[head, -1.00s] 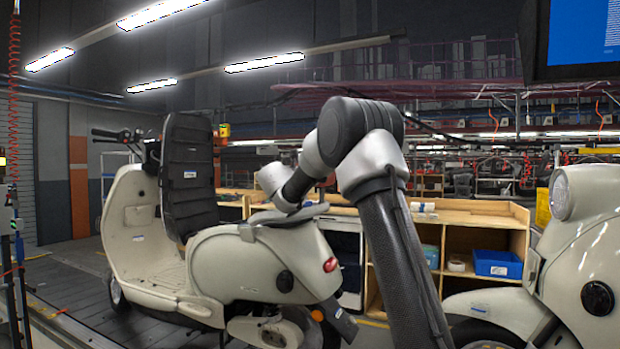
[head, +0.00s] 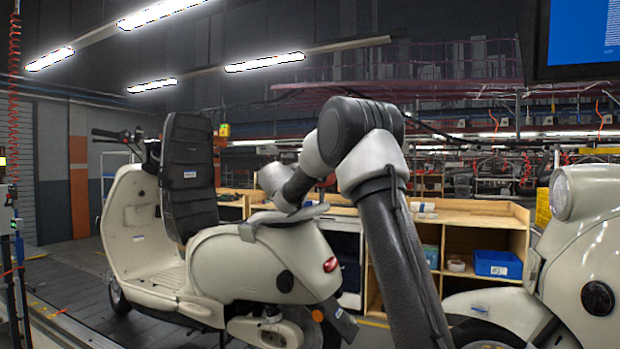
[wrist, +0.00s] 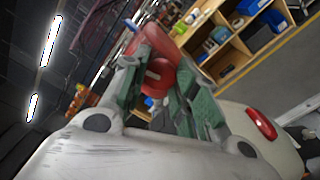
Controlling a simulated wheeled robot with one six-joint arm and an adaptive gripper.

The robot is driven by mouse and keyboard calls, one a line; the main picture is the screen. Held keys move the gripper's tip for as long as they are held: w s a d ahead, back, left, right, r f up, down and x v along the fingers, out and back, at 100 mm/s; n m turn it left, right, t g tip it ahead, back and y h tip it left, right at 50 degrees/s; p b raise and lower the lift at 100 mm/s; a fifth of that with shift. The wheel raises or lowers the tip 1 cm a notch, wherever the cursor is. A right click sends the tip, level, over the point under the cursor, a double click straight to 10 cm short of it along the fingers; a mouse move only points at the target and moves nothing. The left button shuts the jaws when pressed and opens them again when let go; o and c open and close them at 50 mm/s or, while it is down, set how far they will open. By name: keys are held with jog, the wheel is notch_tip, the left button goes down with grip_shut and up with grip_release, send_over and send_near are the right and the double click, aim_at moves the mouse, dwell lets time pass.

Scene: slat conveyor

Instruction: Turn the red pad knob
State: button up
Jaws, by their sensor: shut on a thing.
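The red pad knob (wrist: 161,76) shows in the wrist view between the two green fingers of my gripper (wrist: 160,82). My gripper is shut on it, and the fingers hide part of it. In the head view my arm comes up in front and bends down to the left, over the rear of a cream scooter (head: 262,262). My gripper and the knob cannot be made out clearly there, behind the wrist links. The scooter's red tail light (wrist: 261,123) is a separate thing, to the right in the wrist view.
A black padded backrest (head: 188,175) stands upright on the scooter. A second cream scooter (head: 590,250) is close at the right. Wooden shelves (head: 480,225) with a blue bin (head: 498,263) stand behind. A monitor (head: 580,35) hangs at the upper right.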

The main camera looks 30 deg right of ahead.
jog(key=shift+m, duration=1.1)
jog(key=o, duration=1)
jog(key=shift+c, duration=0.2)
jog(key=shift+o, duration=0.5)
jog(key=shift+s+a+f, duration=0.45)
jog(key=shift+s+a, duration=0.15)
jog(key=shift+a, duration=0.2)
jog(key=v, duration=1)
jog(key=shift+s+r, duration=0.35)
jog(key=shift+r, duration=0.1)
jog(key=shift+a, duration=0.1)
